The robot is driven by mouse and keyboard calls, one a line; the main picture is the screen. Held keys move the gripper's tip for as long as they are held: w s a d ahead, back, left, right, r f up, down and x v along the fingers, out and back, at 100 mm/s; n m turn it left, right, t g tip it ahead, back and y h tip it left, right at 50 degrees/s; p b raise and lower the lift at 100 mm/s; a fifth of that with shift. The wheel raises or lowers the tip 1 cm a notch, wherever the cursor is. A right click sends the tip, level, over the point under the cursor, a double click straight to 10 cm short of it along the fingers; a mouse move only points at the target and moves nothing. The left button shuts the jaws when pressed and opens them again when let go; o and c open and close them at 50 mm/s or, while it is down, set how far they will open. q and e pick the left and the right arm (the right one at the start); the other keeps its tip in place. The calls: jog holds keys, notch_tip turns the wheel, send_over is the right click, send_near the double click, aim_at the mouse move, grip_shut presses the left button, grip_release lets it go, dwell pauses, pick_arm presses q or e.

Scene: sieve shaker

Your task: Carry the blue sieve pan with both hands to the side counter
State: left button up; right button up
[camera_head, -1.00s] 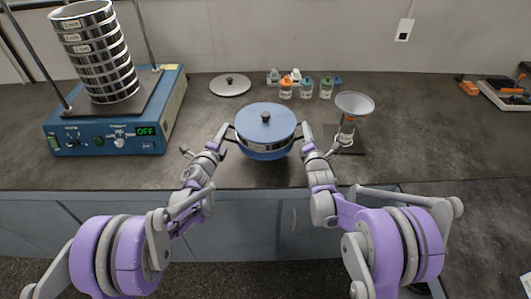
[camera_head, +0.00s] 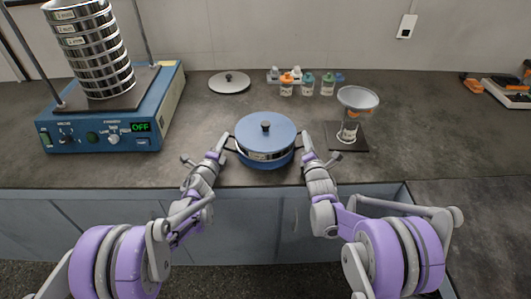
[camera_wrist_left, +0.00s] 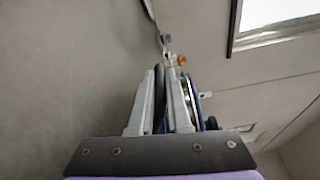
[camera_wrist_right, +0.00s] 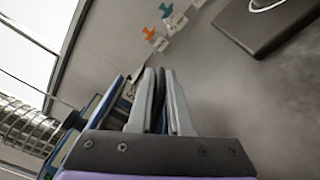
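The blue sieve pan (camera_head: 265,157), with a blue lid and black knob, is upright near the front edge of the main counter (camera_head: 400,150). I cannot tell if its base touches the counter. My left gripper (camera_head: 226,145) is at its left handle and my right gripper (camera_head: 307,143) at its right handle. In the left wrist view the fingers (camera_wrist_left: 160,100) close around a dark handle. In the right wrist view the fingers (camera_wrist_right: 160,100) also have a dark handle between them. The side counter (camera_head: 465,215) is the dark surface at lower right.
The shaker (camera_head: 105,130) with a sieve stack (camera_head: 92,55) stands at left. A grey lid (camera_head: 230,82) and small bottles (camera_head: 307,84) are behind the pan. A funnel stand (camera_head: 350,135) is close to its right. A balance (camera_head: 508,93) is far right. The visible side counter is bare.

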pick_arm(q)
jog(key=o, duration=0.4)
jog(key=shift+r, duration=0.1)
pick_arm(e)
jog(key=o, duration=0.4)
pick_arm(q)
jog(key=shift+o, duration=0.2)
pick_arm(e)
jog(key=shift+o, duration=0.2)
pick_arm(q)
jog(key=v, duration=1.2)
pick_arm(e)
jog(key=shift+s, duration=0.15)
jog(key=s, duration=1.2)
jog(key=shift+d, duration=0.2)
jog(key=shift+w, duration=0.1)
